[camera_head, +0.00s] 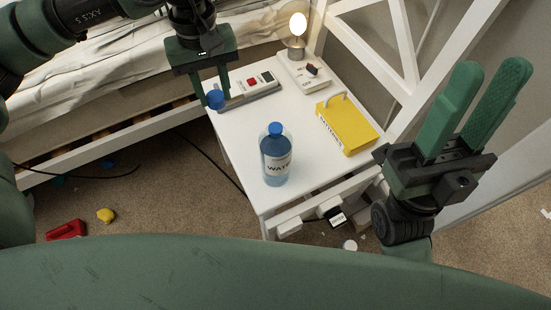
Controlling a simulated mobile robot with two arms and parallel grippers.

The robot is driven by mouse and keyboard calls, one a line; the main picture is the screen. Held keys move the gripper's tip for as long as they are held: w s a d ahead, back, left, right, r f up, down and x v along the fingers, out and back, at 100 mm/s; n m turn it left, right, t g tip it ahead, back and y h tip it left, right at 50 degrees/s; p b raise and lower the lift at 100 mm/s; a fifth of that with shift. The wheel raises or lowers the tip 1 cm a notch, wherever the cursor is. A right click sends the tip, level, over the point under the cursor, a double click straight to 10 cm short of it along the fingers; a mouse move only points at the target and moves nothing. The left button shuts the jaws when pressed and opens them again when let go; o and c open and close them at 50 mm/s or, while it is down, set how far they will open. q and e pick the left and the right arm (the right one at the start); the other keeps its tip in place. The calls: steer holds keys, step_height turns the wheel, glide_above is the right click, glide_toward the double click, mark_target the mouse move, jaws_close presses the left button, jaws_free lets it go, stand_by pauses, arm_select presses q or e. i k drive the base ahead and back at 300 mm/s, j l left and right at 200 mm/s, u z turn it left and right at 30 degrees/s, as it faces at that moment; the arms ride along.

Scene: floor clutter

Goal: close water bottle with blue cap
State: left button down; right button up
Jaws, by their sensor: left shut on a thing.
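The water bottle (276,162) stands upright on the white table, with a pale "WATER" label. Its top looks blue, and I cannot tell whether that is a cap or the neck. My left gripper (213,99) is shut on a small round blue cap (215,99) near the table's left edge. The cap is behind and to the left of the bottle, apart from it. My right gripper (490,70) is open and empty, its green fingers pointing up, to the right of the table.
The white table (235,140) also holds a yellow box (347,124), a grey device with a red button (252,86), a white switch box (304,73) and a lit bulb (298,25). A bed is behind left. Red (66,231) and yellow (106,215) items lie on the floor.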

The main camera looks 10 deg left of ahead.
mark_target(276, 142)
steer(key=k+j+z, duration=0.35)
steer(key=j, duration=0.25)
steer(key=k+j+z, duration=0.4)
steer(key=i+j, duration=0.05)
steer(key=j, duration=0.05)
